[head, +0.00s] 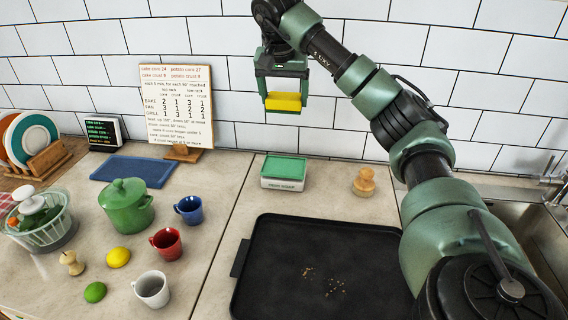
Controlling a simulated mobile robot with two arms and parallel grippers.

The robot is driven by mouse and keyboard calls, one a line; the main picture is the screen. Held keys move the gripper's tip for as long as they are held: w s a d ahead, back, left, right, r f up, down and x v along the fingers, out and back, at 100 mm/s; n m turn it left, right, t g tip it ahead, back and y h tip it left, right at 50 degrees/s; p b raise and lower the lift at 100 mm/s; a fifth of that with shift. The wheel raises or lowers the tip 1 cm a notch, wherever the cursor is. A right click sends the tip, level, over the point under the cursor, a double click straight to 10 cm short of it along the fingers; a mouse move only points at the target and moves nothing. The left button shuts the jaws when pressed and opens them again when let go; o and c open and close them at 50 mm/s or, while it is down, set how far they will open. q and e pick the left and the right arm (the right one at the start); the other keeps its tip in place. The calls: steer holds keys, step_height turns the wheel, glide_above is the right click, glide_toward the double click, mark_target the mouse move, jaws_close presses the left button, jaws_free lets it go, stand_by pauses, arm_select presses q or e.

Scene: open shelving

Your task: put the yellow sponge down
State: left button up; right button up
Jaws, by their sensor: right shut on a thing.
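The yellow sponge (284,102) is a small yellow block. My right gripper (283,96) is shut on it and holds it up in the air, in front of the white tiled wall. The sponge is well above the counter and touches nothing but the gripper. My left gripper is not in the head view.
A green-topped white box (284,172) stands on the counter below the sponge. A black tray (320,270) with crumbs lies in front. A recipe board (178,104), blue mat (132,170), green pot (126,206) and several cups stand left. A wooden-handled brush (364,183) and sink (540,240) are right.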

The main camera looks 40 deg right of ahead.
step_height(320, 180, down, 18)
steer(key=shift+f, duration=0.1)
steer(key=shift+a, duration=0.1)
stand_by(0.4)
steer(key=o, duration=1.2)
steer(key=shift+c, duration=0.2)
steer(key=shift+a+r, duration=0.1)
steer(key=shift+r, duration=0.35)
steer(key=v, duration=1.1)
steer(key=shift+s+r, duration=0.1)
